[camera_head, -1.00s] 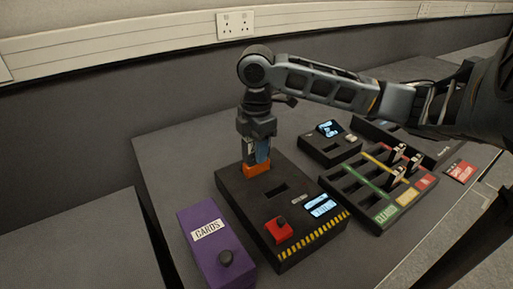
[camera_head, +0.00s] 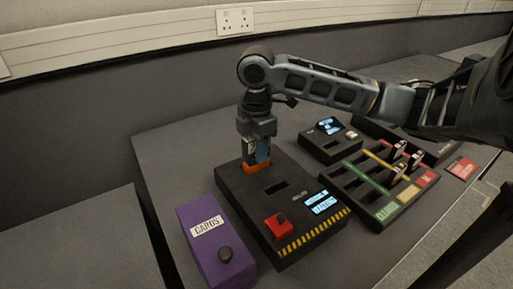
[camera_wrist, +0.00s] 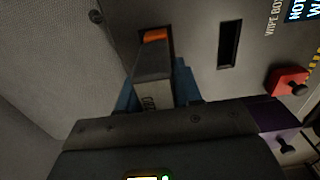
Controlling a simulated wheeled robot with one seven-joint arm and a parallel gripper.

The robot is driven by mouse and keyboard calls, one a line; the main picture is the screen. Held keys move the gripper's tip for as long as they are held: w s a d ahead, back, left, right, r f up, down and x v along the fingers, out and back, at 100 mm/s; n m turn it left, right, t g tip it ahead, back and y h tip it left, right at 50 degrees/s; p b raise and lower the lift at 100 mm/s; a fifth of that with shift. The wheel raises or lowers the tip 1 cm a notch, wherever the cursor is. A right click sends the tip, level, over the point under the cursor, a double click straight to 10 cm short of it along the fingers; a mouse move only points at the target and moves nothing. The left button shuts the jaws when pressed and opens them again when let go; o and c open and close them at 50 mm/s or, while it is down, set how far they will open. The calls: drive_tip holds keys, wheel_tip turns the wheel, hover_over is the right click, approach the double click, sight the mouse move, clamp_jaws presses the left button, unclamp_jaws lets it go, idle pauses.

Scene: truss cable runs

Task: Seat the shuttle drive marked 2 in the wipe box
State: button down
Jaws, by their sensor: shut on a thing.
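The wipe box (camera_head: 252,205) is the black box with two slots, a red block with a black knob, a lit display and a yellow-black striped edge. My gripper (camera_head: 257,155) is shut on a dark grey shuttle drive (camera_wrist: 152,80) with an orange end, held upright over the rear slot. The orange end is at the slot's mouth; in the wrist view it seems to be inside the slot's outline. How deep it sits is hidden. The other slot (camera_wrist: 229,45) is empty. I cannot read a number on the drive.
A purple box marked CARDS (camera_head: 212,245) stands left of the wipe box. To the right are a rack (camera_head: 350,190) with several drives in marked rows and a small black unit (camera_head: 328,145) with a display. A red card (camera_head: 462,168) lies at far right.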

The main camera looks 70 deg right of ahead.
drive_tip(key=shift+f+b, duration=0.35)
drive_tip(key=shift+f, duration=0.25)
idle(0.3)
drive_tip(key=shift+c, duration=1.8)
unclamp_jaws()
drive_tip(key=shift+r, duration=0.1)
drive_tip(key=shift+r+p, duration=2.95)
drive_tip(key=shift+r, duration=0.75)
